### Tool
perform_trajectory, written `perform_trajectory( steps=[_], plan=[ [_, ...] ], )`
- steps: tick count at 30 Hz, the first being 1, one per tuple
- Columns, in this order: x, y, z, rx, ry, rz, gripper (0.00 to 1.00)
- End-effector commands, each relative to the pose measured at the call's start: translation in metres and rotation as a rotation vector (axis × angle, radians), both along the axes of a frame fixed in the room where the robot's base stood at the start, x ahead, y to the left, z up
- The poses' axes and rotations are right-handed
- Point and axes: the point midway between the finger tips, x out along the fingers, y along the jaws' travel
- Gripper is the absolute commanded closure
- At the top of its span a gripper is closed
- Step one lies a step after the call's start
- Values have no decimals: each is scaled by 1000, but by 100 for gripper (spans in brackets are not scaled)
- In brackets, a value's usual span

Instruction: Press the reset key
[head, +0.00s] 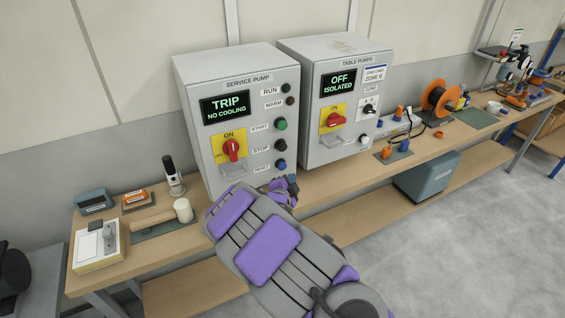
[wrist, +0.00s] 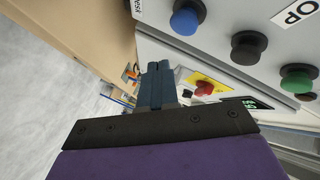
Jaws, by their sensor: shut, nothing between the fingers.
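The service pump panel (head: 236,115) is a grey box on the bench, its screen (head: 226,106) reading "TRIP NO COOLING". Its blue reset key (head: 281,164) is the lowest in the column of buttons, beside a small label. In the wrist view the blue key (wrist: 186,18) shows at the top, apart from the fingers. My gripper (head: 292,183) is shut and empty, just below and right of the key in the head view. In the wrist view its fingers (wrist: 157,68) point along the panel front.
The black stop button (head: 281,145) and green start button (head: 281,124) sit above the key. A red rotary switch (head: 232,150) is on the left. The table pumps panel (head: 337,100) stands to the right, reading "OFF ISOLATED". A wooden mallet (head: 180,212) lies on the bench at left.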

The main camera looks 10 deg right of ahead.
Motion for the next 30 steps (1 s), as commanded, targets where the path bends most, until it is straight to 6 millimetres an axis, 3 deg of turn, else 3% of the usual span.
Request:
perform_trajectory(
  steps=[9,30],
  plan=[
    [24,11,0,0,2,-1,100],
    [27,10,0,-1,0,-1,100]
  ],
)
